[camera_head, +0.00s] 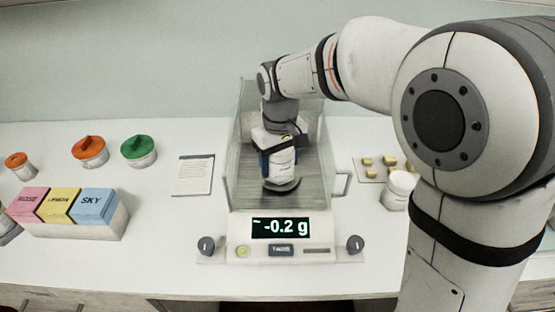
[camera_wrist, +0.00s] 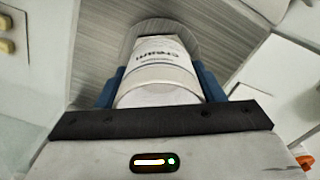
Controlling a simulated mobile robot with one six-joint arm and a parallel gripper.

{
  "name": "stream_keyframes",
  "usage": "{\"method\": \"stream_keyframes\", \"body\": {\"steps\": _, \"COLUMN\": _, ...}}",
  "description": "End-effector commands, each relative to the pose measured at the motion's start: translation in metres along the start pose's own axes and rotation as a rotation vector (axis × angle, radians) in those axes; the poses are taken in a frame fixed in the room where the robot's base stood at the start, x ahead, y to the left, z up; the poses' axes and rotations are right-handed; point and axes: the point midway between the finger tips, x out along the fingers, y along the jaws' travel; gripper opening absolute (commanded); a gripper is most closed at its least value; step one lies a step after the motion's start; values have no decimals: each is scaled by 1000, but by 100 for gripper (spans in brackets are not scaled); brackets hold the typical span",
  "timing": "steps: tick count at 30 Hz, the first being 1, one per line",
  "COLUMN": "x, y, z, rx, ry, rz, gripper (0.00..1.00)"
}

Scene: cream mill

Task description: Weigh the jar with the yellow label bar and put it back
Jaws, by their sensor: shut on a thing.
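My gripper (camera_head: 279,158) is inside the glass draft shield (camera_head: 238,150) of the balance (camera_head: 320,238). Its blue fingers are shut on a white jar (camera_head: 282,170), which also shows between the fingers in the wrist view (camera_wrist: 158,78). The jar's label carries the word "cream"; I cannot make out a yellow bar on it for sure. The jar is upright over the dark round pan (camera_head: 282,188); I cannot tell whether it touches it. The balance display (camera_head: 281,227) reads -0.2 g.
Orange-lidded (camera_head: 89,150) and green-lidded (camera_head: 138,150) jars stand left. A box with pink, yellow and blue SKY sections (camera_head: 75,222) is front left. A notepad (camera_head: 193,174) lies left of the balance. A white jar (camera_head: 398,188) and a tray of yellowish pieces (camera_head: 372,172) are right.

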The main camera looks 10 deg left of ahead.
Motion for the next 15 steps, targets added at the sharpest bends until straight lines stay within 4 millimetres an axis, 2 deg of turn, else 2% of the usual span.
{"method": "stream_keyframes", "body": {"steps": 15, "x": 5, "y": 1, "z": 0, "rx": 1, "ry": 0, "rz": 0, "gripper": 39}}
